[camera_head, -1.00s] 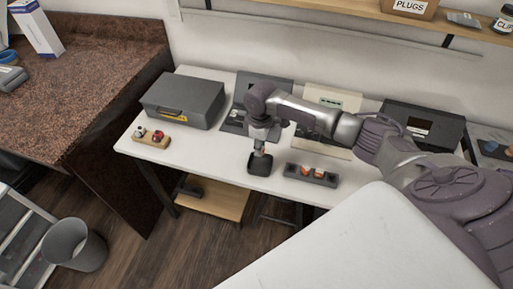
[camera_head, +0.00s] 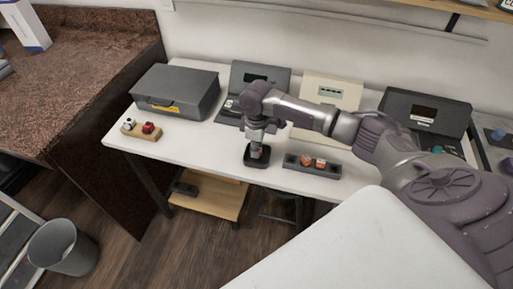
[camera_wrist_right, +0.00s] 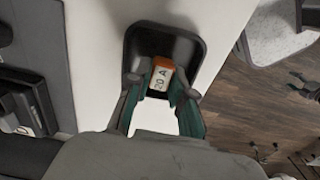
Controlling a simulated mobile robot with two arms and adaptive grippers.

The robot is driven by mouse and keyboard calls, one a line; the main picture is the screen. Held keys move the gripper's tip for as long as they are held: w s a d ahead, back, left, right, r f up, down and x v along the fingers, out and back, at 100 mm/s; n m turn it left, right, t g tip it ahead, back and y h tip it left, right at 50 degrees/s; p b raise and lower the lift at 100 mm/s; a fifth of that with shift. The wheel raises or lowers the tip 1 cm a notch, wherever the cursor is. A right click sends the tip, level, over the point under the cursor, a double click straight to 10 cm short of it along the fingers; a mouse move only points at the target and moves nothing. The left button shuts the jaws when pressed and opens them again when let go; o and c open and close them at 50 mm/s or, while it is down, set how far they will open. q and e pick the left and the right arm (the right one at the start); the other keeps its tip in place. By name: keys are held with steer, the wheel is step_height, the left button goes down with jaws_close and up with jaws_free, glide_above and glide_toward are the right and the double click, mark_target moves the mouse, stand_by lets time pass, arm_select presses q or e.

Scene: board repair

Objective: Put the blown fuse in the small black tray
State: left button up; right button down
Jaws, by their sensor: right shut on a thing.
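The small black tray (camera_head: 249,162) stands near the front edge of the white bench. My right gripper (camera_head: 257,150) is over it, pointing down. In the right wrist view my right gripper (camera_wrist_right: 160,98) is shut on a white fuse (camera_wrist_right: 158,84) with an orange end, marked "20 A". The fuse lies within the outline of the black tray (camera_wrist_right: 190,47) in that view; I cannot tell whether it touches the tray floor. Whether this fuse is blown does not show. My left gripper is not in view.
A dark holder (camera_head: 296,167) with orange-topped pieces stands right of the tray. A wooden block (camera_head: 141,135) with red and white pieces is at left. Behind are a grey case (camera_head: 176,92), a beige device (camera_head: 331,92) and a dark device (camera_head: 428,112).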

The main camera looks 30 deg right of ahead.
steer(key=c, duration=0.9)
jaws_free()
steer(key=shift+c, duration=0.2)
